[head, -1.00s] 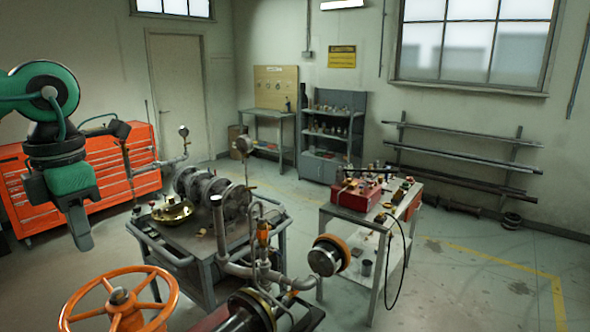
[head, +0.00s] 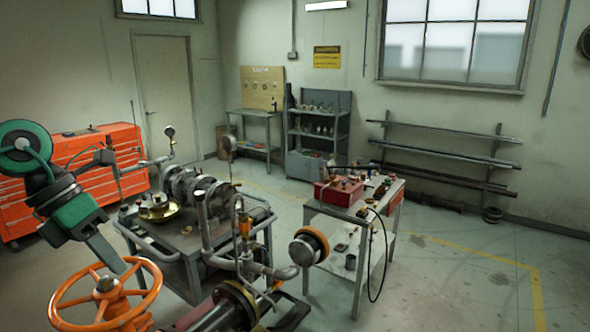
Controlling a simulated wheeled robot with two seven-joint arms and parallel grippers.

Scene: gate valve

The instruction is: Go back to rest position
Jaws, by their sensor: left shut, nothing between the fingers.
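My left gripper (head: 118,266) hangs at the lower left on its green and dark arm, slanting down to the right. Its fingers are shut and empty. Its tip overlaps the far rim of the orange handwheel (head: 152,288) in the picture; I cannot tell whether it touches the wheel. The handwheel sits at the bottom left, in front of the pipework. My right gripper is not in view.
A grey cart (head: 196,248) with flanged valve parts and a brass piece stands just beyond the handwheel. Pipes with an orange-rimmed round end (head: 309,246) rise at the centre. A small workbench (head: 350,218) stands right of it. Floor at right is clear.

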